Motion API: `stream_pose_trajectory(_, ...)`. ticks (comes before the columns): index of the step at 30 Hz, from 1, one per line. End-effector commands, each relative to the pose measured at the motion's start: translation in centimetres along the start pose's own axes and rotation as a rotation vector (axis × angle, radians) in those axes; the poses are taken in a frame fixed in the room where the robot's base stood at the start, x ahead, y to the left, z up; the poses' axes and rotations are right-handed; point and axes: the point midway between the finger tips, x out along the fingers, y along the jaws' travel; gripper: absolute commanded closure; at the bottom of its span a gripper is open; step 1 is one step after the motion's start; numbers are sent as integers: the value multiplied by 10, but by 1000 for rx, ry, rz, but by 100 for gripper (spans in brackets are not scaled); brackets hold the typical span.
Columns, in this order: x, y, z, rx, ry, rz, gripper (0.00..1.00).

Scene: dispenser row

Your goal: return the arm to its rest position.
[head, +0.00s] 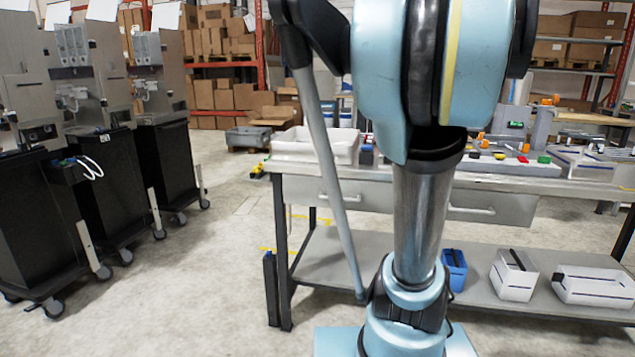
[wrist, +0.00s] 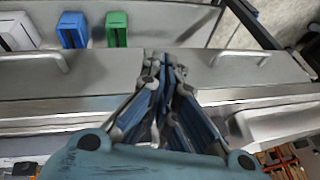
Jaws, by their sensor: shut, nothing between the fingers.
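My gripper (wrist: 165,65) shows in the wrist view, pointing away from the camera, with its fingers together and nothing between them. Behind its tips is the grey drawer front of the workbench (wrist: 240,70). In the head view my own arm and column fill the middle of the picture; the arm stands upright in front of the workbench (head: 290,180). The gripper itself does not show in the head view. My arm hides part of the bench top and the lower shelf.
A white tray (head: 290,147) sits on the bench's left end. Bins, including a blue one (head: 453,268) and a white one (head: 513,276), stand on the lower shelf. Black wheeled dispenser carts (head: 105,190) line the left. Floor between carts and bench is clear. Boxes (head: 210,95) fill shelves behind.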

Motion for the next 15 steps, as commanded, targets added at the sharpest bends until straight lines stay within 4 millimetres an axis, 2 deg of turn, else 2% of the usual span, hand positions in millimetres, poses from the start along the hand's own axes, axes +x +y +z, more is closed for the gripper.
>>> stream_pose_trajectory(1,7,-7,24,-36,-22,6,100)
stream_pose_trajectory(6,27,-17,96,-141,-87,39,100)
stream_pose_trajectory(12,52,-12,175,-264,-150,85,100)
stream_pose_trajectory(15,64,-4,207,-318,-175,108,100)
